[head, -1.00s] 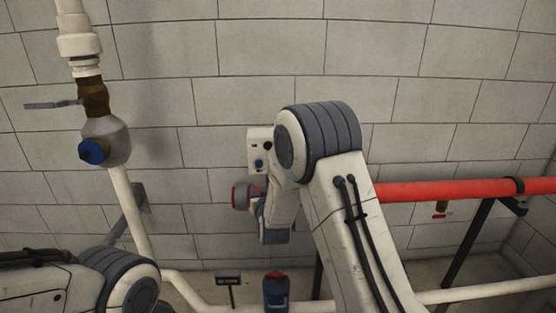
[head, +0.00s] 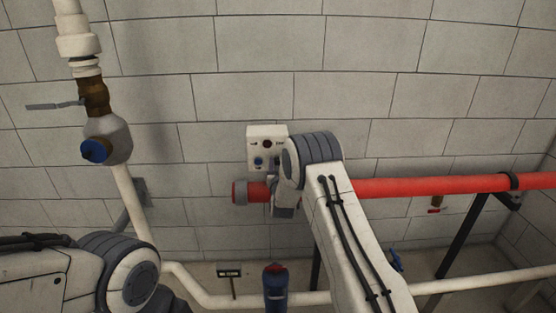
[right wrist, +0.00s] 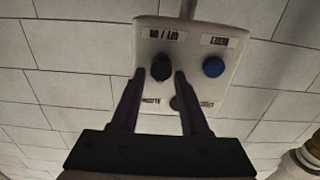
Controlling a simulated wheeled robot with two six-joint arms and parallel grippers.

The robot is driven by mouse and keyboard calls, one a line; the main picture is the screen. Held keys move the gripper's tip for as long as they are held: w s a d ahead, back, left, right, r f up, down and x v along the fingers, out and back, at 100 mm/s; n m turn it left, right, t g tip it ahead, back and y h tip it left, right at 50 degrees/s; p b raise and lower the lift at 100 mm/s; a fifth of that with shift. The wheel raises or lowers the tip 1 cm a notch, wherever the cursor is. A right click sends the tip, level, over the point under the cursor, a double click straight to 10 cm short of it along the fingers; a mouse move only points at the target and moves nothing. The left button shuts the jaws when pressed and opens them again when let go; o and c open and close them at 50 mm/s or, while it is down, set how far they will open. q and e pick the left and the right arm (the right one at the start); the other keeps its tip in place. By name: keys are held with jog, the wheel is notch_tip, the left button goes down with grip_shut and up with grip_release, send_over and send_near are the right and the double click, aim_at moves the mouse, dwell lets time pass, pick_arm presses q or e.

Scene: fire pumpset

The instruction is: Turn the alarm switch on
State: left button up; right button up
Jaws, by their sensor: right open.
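The alarm panel is a pale box (head: 259,133) on the block wall in the head view, partly covered by my right arm. It also fills the top of the right wrist view (right wrist: 207,93), with a black switch knob (right wrist: 161,66), a blue button (right wrist: 213,67) and a dark reddish round part (right wrist: 177,103). My right gripper (right wrist: 160,75) is open, its fingertips on either side of the black knob. I cannot tell whether they touch it. The head view hides the fingertips and the knob. My left gripper is out of view.
A red pipe (head: 430,185) runs along the wall just below the panel. A white pipe with a blue-capped valve (head: 106,139) stands at the left. A blue fixture with a red top (head: 275,287) and a small sign (head: 229,271) are low in the middle.

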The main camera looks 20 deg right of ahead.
jog(key=shift+w+d, duration=0.1)
jog(key=shift+w, duration=0.2)
grip_shut()
